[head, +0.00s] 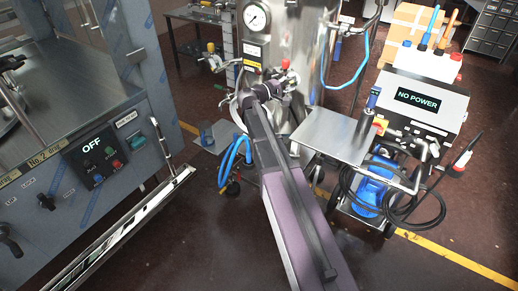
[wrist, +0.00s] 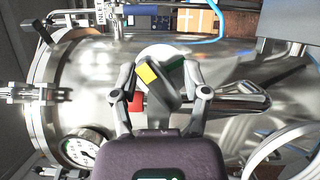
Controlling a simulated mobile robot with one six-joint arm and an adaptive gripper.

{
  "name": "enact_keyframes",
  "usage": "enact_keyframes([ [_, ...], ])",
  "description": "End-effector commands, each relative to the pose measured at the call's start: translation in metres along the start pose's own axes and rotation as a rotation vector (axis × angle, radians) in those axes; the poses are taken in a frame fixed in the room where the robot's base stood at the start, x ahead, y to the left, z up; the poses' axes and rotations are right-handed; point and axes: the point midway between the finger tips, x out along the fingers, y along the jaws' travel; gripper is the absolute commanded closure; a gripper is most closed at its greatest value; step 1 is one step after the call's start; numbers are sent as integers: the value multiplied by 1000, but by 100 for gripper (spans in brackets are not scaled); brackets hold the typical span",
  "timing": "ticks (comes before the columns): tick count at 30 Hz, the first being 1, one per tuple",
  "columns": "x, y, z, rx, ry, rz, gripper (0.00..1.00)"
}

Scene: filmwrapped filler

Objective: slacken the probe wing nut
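My gripper (wrist: 160,75) reaches the upright steel vessel (head: 285,40); the wrist view shows the vessel lying sideways. Its two fingers stand apart, one on each side of a dark grey block with a yellow square (wrist: 148,75). The block sits tilted between the fingers, and I see no clear grip on it. A pale round disc (wrist: 160,52) shows behind it. A small red part (wrist: 136,103) lies beside the left finger. I cannot make out for certain which part is the probe wing nut. In the head view my arm hides most of the gripper.
At right stands a cart with a steel shelf (head: 330,135) and a "NO POWER" box (head: 420,100), with looped black cable. At left is a steel machine marked "OFF" (head: 95,155). Blue hoses hang nearby.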

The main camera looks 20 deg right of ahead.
Motion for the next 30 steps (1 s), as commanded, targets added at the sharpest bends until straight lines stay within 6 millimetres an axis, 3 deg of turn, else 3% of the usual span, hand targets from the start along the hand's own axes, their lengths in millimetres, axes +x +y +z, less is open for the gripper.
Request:
enact_keyframes([
  [30, -1, 0, 0, 798, 0, -331, 41],
])
